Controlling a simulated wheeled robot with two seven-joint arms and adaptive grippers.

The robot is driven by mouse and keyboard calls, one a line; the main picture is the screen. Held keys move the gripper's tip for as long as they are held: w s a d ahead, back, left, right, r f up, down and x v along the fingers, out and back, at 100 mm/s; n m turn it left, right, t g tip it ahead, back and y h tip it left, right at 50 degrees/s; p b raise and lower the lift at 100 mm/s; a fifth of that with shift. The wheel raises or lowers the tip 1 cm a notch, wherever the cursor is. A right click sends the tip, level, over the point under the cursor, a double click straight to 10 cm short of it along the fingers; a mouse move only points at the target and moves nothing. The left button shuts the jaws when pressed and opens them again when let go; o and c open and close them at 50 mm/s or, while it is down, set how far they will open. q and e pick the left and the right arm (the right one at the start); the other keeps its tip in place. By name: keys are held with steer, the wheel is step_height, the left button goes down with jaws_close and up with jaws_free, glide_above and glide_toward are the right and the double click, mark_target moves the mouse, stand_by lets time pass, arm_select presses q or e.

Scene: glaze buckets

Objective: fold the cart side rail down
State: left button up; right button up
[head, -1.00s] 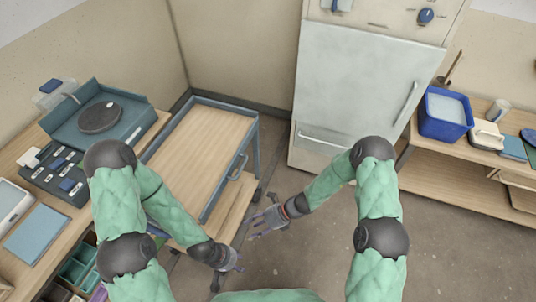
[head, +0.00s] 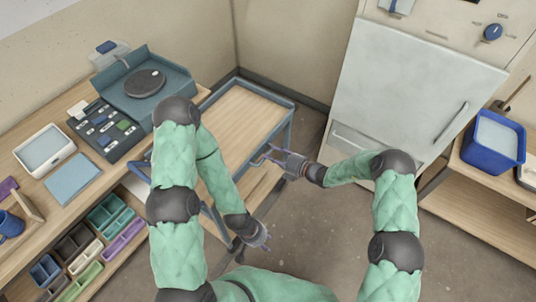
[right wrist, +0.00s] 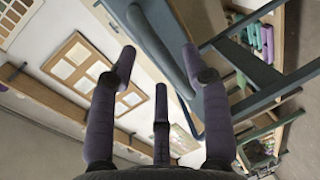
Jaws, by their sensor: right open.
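The cart (head: 236,114) has a blue-grey frame around a wooden top and stands between the bench and the cabinet. Its side rail (head: 273,139) runs along the right side, with a handle near its middle; the gripper partly covers the handle. My right gripper (head: 274,157) is open at this handle, fingers pointing left toward the cart. In the right wrist view, a blue-grey bar (right wrist: 173,58) lies beyond and between the spread fingers; contact is not clear. My left gripper (head: 263,239) hangs lower, apart from the rail; its opening is too small to judge. My left arm hides the cart's near left part.
The left bench holds a turntable device (head: 146,85), a button panel (head: 108,128) and a white tray (head: 44,150). Colored bins (head: 110,216) sit below. A pale cabinet (head: 418,95) stands behind my right arm, with a blue bucket (head: 493,145) at right. The floor between is clear.

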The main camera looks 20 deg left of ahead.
mark_target(268, 153)
steer(key=shift+x, duration=1.65)
jaws_close()
steer(key=shift+b, duration=0.3)
